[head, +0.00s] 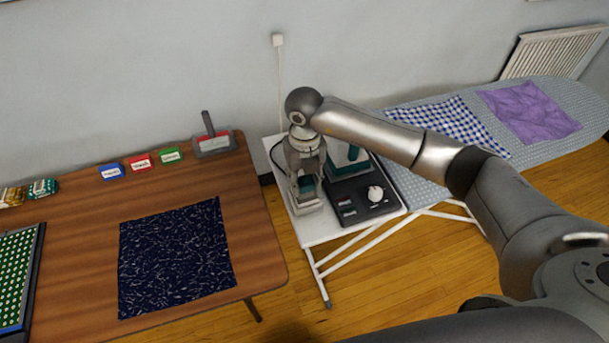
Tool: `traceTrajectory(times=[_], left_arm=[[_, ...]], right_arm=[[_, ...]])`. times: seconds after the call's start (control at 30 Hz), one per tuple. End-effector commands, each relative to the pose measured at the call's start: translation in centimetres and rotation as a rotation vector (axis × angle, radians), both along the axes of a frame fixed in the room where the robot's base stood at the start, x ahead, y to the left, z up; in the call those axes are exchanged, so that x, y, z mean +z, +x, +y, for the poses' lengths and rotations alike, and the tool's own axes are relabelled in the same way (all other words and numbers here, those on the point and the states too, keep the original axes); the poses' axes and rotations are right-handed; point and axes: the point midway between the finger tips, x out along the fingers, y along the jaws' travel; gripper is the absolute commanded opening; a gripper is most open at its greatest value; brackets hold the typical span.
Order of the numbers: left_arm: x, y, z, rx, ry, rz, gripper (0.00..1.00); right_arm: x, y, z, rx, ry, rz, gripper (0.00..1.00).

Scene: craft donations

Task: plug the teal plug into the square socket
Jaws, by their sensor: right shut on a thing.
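My right gripper (306,190) points down over the left part of the white stand at the end of the ironing board. It is shut on a small teal thing (307,183), which looks like the teal plug and is mostly hidden between the fingers. A pale grey block (309,207) sits right below the fingertips. It may hold the square socket, but no opening can be made out. I cannot tell whether the plug touches it. My left gripper is not in view.
Just right of the gripper stand a teal iron (352,163) and a black panel (352,190) with a white dial (375,193). A dark cable curves at the stand's left edge. A wooden table (255,235) with cloth and small boxes lies left, across a gap.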

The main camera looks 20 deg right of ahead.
Motion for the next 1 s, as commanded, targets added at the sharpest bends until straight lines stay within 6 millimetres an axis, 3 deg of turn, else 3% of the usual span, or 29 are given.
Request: traceTrajectory(times=[0.2,1.0], left_arm=[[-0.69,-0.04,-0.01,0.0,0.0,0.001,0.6],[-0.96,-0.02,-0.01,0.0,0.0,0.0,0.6]], right_arm=[[-1.1,0.0,0.01,0.0,0.001,0.0,0.14],[-1.09,-0.02,-0.04,0.001,0.0,-0.001,0.14]])
